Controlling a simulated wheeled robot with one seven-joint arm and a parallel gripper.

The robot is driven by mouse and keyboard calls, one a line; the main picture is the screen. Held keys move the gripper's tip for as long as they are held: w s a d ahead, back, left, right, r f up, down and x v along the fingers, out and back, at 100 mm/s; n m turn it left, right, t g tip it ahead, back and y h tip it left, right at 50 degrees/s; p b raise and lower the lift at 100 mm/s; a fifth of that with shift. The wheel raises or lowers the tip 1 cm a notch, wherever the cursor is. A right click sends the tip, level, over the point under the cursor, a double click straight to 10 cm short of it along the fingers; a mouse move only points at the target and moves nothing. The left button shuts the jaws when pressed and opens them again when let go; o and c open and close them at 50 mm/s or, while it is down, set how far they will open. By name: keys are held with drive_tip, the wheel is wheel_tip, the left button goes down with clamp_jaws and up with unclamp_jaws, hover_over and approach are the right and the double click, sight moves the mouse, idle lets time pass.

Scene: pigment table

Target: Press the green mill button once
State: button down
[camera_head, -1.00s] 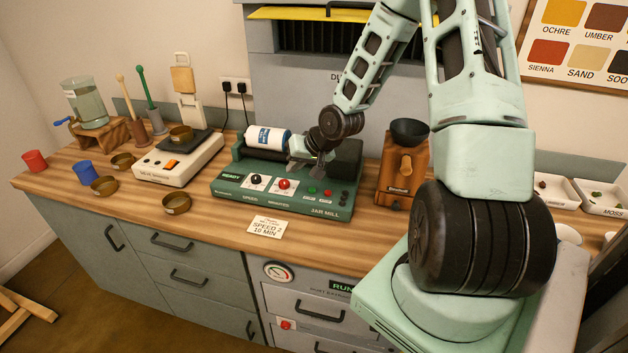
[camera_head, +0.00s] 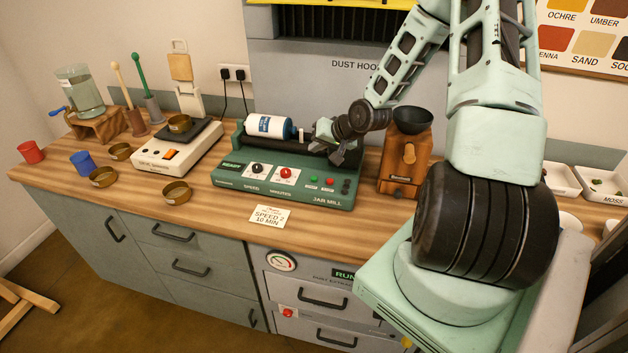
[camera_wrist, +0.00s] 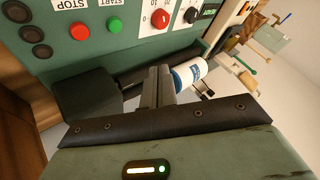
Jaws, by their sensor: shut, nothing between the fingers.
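The green jar mill (camera_head: 330,196) stands on the worktop in the head view. Its green START button (camera_head: 314,181) is on the sloping front panel, left of the red button (camera_head: 330,181). In the wrist view, which is upside down, the green button (camera_wrist: 114,25) sits beside the red STOP button (camera_wrist: 78,29). My gripper (camera_head: 341,157) is above and behind the buttons, apart from the panel. In the wrist view my gripper (camera_wrist: 158,80) is shut and empty, with its fingertips over the roller area, below the green button in the picture.
A white and blue jar (camera_head: 269,126) lies on the rollers left of my gripper. A black knob (camera_head: 257,168) and a red knob (camera_head: 288,173) share the panel. A READY display (camera_head: 231,167) is at its left. A wooden grinder (camera_head: 404,160) stands close on the right.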

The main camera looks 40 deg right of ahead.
sight(314, 179)
wheel_tip(314, 179, down, 7)
drive_tip(key=b, duration=0.5)
drive_tip(key=shift+b, duration=0.35)
drive_tip(key=shift+f, duration=0.4)
idle(1.1)
drive_tip(key=shift+f+b, duration=0.3)
drive_tip(key=shift+f, duration=0.1)
